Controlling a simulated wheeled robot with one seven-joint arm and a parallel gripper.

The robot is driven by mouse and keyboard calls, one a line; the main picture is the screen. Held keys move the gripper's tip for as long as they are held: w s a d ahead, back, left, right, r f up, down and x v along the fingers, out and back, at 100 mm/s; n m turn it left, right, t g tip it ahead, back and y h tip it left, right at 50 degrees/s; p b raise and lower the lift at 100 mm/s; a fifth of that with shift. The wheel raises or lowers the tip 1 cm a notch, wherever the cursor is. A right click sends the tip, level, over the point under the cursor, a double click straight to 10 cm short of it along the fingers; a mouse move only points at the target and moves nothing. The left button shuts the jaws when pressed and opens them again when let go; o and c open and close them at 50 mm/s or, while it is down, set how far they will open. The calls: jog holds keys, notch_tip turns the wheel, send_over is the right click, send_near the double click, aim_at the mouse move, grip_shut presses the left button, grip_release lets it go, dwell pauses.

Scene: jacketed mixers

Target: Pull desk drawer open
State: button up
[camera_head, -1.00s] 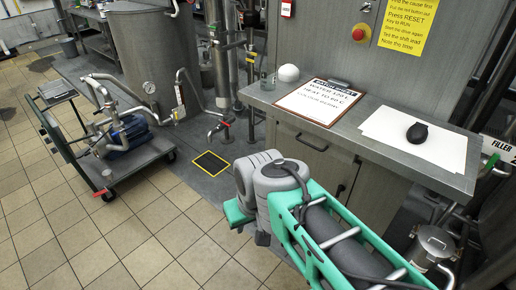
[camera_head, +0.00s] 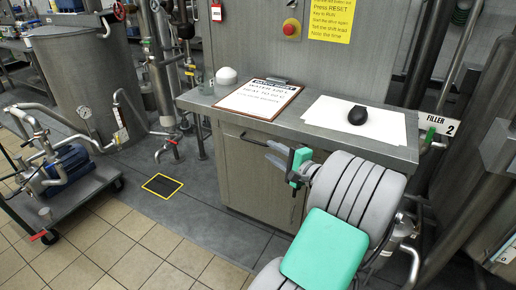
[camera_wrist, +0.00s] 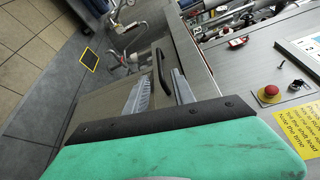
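The desk (camera_head: 215,103) is a grey metal cabinet with a drawer (camera_head: 232,132) just under its top. The drawer front looks flush with the cabinet, so it appears shut. A dark bar handle (camera_wrist: 162,68) on the drawer front shows in the wrist view. My gripper (camera_head: 274,153) is in front of the drawer, its two grey fingers apart and nothing held. In the wrist view my gripper (camera_wrist: 160,82) has the handle showing between its fingers. I cannot tell whether the fingertips reach around it or touch it. My arm hides the right part of the cabinet front.
On the desk top are a clipboard (camera_head: 258,99), white paper (camera_head: 340,117) with a dark mouse-like object (camera_head: 358,115), and a white dome (camera_head: 226,75). A pump cart (camera_head: 85,185) and a tank (camera_head: 82,75) stand left. The floor before the desk is clear.

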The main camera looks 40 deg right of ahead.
aim_at(260, 144)
jog(key=w, duration=0.7)
jog(key=shift+w+d+f+p, duration=0.1)
jog(key=shift+w+f+p, duration=0.15)
jog(key=shift+w+p, duration=0.05)
jog(key=shift+c, duration=0.2)
grip_shut()
dwell(0.8)
